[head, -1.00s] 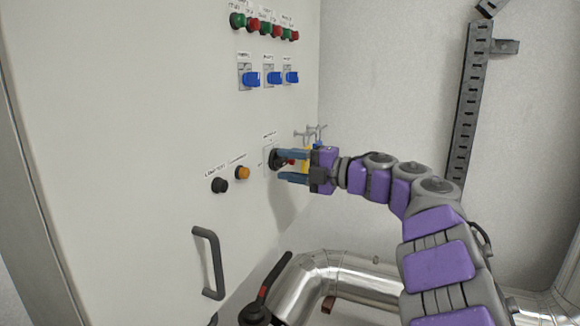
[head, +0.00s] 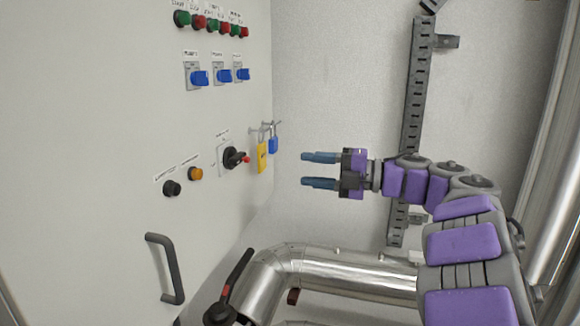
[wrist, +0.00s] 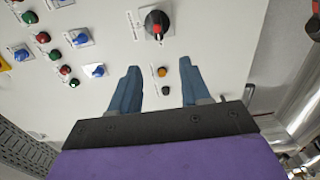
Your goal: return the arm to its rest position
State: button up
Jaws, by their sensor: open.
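My gripper (head: 320,170) is open and empty in the head view, to the right of the white cabinet and clear of it. Its two blue fingers point left toward the cabinet; they also show in the wrist view (wrist: 158,88). My purple and grey arm stretches from the lower right. The black rotary switch with a red mark (head: 234,158) is on the cabinet front, apart from my fingers. It also shows in the wrist view (wrist: 156,24), above the fingers.
A yellow padlock (head: 262,157) and a blue padlock (head: 272,144) hang beside the switch. A grey door handle (head: 168,268) sticks out below. Silver pipes (head: 340,268) run under my arm, with a black lever (head: 236,280). A slotted rail (head: 418,90) stands on the wall behind.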

jog(key=shift+v, duration=0.8)
